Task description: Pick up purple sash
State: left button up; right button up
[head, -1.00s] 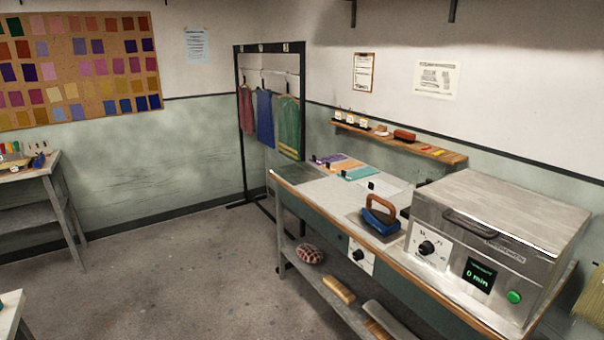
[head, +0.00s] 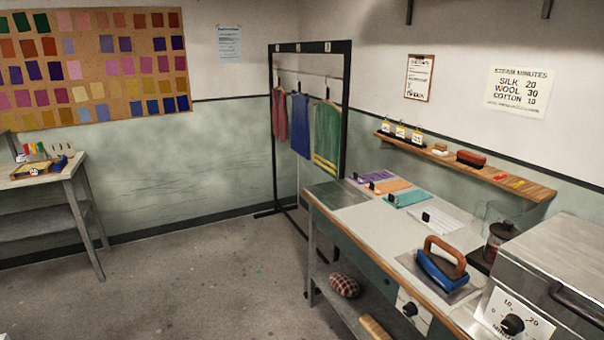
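A folded purple cloth (head: 372,177), which looks like the purple sash, lies flat at the far end of the workbench (head: 335,194) in the head view. A small black clip or tag stands at its front edge. An orange cloth (head: 391,186) and a teal cloth (head: 408,199) lie in a row beside it, nearer to me. Neither of my grippers shows in the head view.
A blue iron (head: 442,268) with a wooden handle and a steel steamer box (head: 560,268) stand on the near bench. A black rack (head: 345,120) with hanging cloths stands behind the bench. A side table (head: 50,180) is at left. The floor (head: 200,290) between is clear.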

aim_at(355, 177)
jog(key=i+j+z, duration=0.1)
jog(key=i+z, duration=0.3)
jog(key=i, duration=0.15)
jog(key=i+j+z, duration=0.35)
jog(key=i, duration=0.2)
jog(key=i+j+u, duration=0.25)
jog(key=u, duration=0.15)
jog(key=i+u, duration=0.75)
jog(key=i+z, duration=0.4)
jog(key=i+j+z, duration=0.2)
jog(key=z, duration=0.25)
jog(key=i, duration=0.05)
